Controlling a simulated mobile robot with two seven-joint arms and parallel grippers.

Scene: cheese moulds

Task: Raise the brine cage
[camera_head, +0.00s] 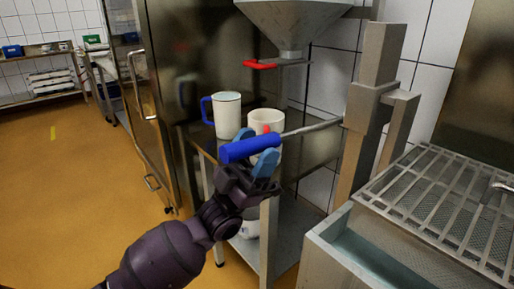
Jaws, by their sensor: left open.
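The brine cage (435,190) is a grey metal cage with bars on top and perforated mesh, at the right. It sits in or over a metal tank (322,262) with greenish liquid showing at its left side. A lever with a blue handle (236,151) reaches left from a grey metal post (366,105) beside the tank. My left gripper (256,152) is open at the blue handle, with its light blue fingers seen on both sides of it. I cannot tell whether they touch it. My right gripper is not in view.
A white jug (227,114) with a blue handle and a white pot (262,121) stand on a metal table behind the handle. A steel funnel (291,22) with a red lever (261,65) hangs above. Open orange floor (60,200) lies at left.

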